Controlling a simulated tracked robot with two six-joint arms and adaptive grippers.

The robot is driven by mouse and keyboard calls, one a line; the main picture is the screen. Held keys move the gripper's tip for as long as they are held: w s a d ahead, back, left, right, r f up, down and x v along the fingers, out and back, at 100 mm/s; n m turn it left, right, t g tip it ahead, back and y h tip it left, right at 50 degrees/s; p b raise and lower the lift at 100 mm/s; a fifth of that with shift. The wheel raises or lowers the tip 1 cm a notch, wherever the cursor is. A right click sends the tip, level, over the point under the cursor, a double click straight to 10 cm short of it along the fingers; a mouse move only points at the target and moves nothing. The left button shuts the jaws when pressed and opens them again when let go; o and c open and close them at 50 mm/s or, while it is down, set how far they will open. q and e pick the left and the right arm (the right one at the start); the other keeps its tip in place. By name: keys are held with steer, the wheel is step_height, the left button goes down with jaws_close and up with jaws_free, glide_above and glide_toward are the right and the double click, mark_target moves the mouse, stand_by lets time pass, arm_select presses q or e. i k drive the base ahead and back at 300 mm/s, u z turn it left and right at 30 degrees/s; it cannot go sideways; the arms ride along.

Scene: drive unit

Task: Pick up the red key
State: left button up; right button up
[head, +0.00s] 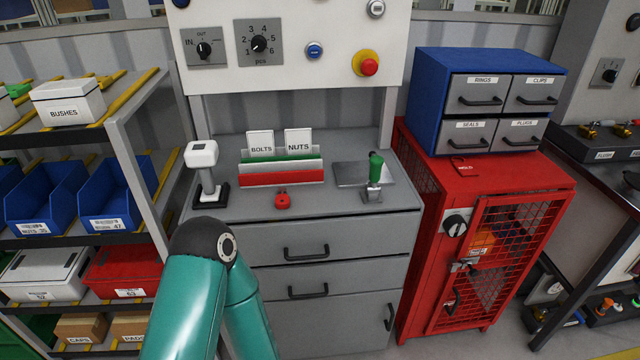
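A small red object, which looks like the red key (282,201), lies on the grey workbench top (320,205) near its front edge, in front of a red and green card holder (282,177). It is small, so its exact shape is hard to tell. A teal arm of mine rises from the bottom, with its dark joint left of the key and below the bench edge. Neither of my grippers shows in the head view.
A white-topped upright device (205,165) stands left of the key, and a green-handled lever (375,175) stands right. A control panel (290,40) is behind. Shelves with bins (110,215) are left; a red mesh cabinet (480,240) carrying blue drawers (487,98) is right.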

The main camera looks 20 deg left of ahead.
mark_target(282, 200)
steer(key=u, duration=0.05)
steer(key=i, duration=0.95)
steer(key=u, duration=0.55)
